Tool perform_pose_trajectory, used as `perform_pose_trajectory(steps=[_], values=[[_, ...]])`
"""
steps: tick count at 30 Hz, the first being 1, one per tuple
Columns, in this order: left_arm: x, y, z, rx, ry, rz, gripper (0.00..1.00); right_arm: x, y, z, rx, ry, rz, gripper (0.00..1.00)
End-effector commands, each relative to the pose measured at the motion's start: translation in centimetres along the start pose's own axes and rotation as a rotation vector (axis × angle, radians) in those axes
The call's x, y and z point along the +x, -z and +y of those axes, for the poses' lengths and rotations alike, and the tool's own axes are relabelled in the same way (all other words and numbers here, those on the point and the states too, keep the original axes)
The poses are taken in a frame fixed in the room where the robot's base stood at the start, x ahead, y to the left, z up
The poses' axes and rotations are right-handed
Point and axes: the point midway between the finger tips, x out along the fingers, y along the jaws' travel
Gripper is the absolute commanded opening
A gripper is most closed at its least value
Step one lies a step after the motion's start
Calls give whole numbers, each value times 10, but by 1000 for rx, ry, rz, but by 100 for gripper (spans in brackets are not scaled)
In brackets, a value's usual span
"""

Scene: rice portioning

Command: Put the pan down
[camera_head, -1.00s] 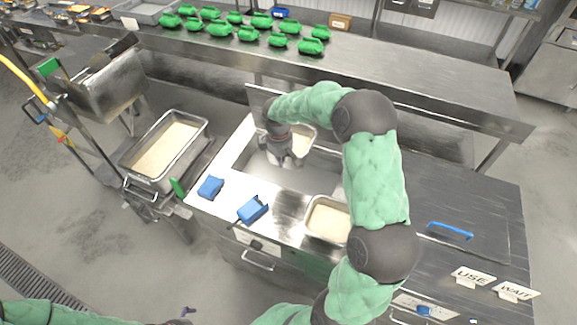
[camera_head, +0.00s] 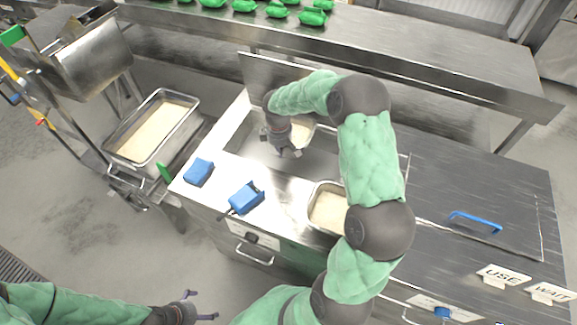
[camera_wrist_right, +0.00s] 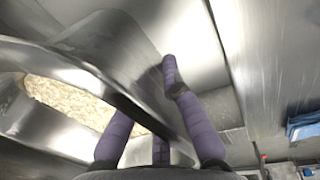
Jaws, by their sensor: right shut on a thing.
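My right gripper (camera_head: 285,150) is shut on the wall of a steel pan (camera_wrist_right: 125,45), over the open well in the counter. In the right wrist view its purple fingers lie on both sides of the pan wall, with pale rice (camera_wrist_right: 75,100) inside. In the head view only a small part of this pan shows behind the gripper, so I cannot tell whether its base touches anything. My left gripper (camera_head: 204,306) is open and empty at the bottom edge, away from the counter.
A second rice pan (camera_head: 312,197) sits at the counter front, partly behind my right arm. A large rice tray (camera_head: 112,142) is on a cart at the left. Two blue items (camera_head: 199,172) lie on the counter's left part. USE (camera_head: 502,276) and WAIT (camera_head: 548,292) signs stand right.

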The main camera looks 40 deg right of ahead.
Motion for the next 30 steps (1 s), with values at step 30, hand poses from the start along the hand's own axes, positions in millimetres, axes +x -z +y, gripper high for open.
perform_pose_trajectory(steps=[30], values=[[26,1,-9,0,0,0,100,98,1,-7,1,-5,4,0]])
